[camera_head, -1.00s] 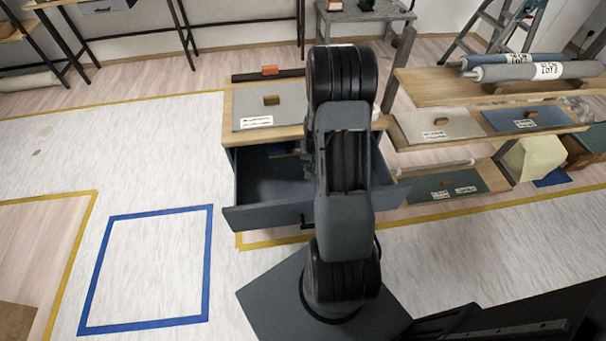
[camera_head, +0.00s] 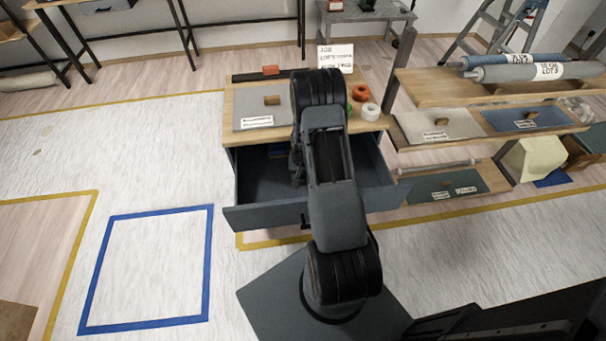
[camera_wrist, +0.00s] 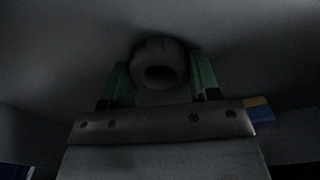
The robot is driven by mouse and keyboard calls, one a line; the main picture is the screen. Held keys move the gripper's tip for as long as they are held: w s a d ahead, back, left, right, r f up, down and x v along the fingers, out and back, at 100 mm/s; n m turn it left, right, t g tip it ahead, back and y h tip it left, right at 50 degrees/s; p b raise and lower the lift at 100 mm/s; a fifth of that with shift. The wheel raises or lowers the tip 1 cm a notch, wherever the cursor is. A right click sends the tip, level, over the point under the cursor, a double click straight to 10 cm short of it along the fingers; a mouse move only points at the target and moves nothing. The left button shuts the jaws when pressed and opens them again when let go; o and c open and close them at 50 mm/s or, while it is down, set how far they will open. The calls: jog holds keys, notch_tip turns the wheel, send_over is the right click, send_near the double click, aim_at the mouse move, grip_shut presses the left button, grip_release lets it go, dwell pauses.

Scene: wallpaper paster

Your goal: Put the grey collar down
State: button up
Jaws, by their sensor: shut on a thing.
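The grey collar (camera_wrist: 160,51), a short ring with a dark hole, sits between the green fingers of my gripper (camera_wrist: 162,76) in the dim wrist view. The gripper is shut on it. A grey surface lies close behind the collar; I cannot tell whether the collar touches it. In the head view my arm reaches over the open grey drawer (camera_head: 262,215) of the bench. My own arm hides the collar and most of the gripper there.
A blue and yellow thing (camera_wrist: 262,110) lies right of the gripper. The bench top (camera_head: 289,136) carries a grey panel (camera_head: 252,108), an orange roll (camera_head: 360,92) and a white roll (camera_head: 370,111). A wooden shelf rack (camera_head: 430,95) stands to the right.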

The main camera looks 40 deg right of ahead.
jog(key=shift+f, duration=0.15)
jog(key=o, duration=1)
